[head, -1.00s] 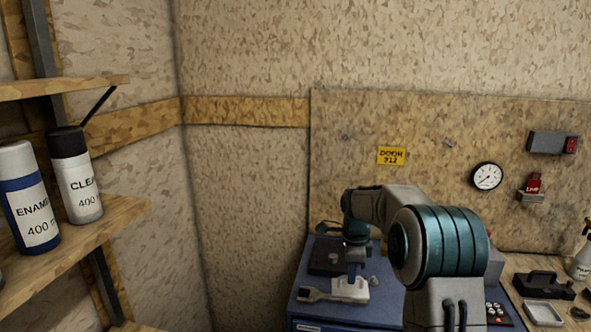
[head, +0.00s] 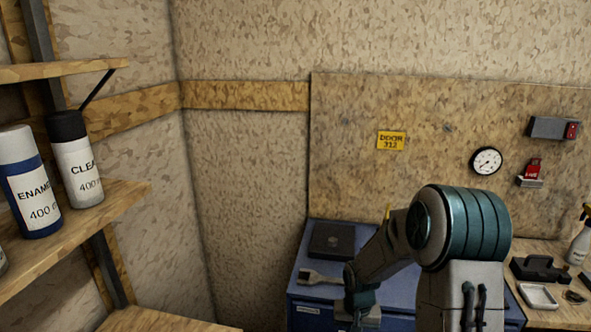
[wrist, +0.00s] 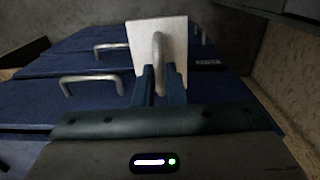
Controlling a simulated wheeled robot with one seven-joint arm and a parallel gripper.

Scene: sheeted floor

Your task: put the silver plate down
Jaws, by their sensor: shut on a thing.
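The silver plate (wrist: 142,45) is a pale, square, flat piece with a rounded grey handle in the wrist view. My gripper (wrist: 161,72) is shut on it, with a blue finger at each side of the handle. In the head view my wrist hangs low at the front of the blue cabinet (head: 395,278). The fingertips are not clear there, and I cannot surely make out the plate. Blue drawer fronts with metal handles (wrist: 92,80) lie behind the plate in the wrist view. I cannot tell whether the plate touches anything.
A brush (head: 318,278) and a dark flat box (head: 332,240) lie on the cabinet top. A workbench at the right holds a tray (head: 538,296), a black tool and a spray bottle (head: 580,240). Shelves with spray cans (head: 28,185) stand at the left.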

